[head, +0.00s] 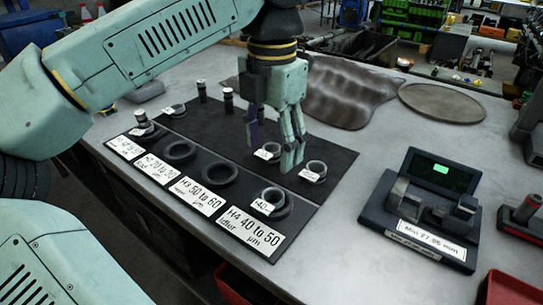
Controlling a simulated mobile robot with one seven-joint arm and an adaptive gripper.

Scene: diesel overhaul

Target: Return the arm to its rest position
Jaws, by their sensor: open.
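My gripper (271,145) points down over the dark mat (247,235) on the grey workbench. Its fingers are apart, with nothing seen between them. The fingertips are close to a small tagged ring (268,152) and a second tagged ring (314,171) on the mat. I cannot tell whether a finger touches either one. My arm reaches in from the upper left and hides part of the bench behind it.
White labels (197,196) line the mat's front edge, with dark rings (220,174) behind them. A measuring device with a green display (441,168) stands right. A cloth (340,90) and round disc (445,104) lie behind. Bare bench (362,160) separates mat and device.

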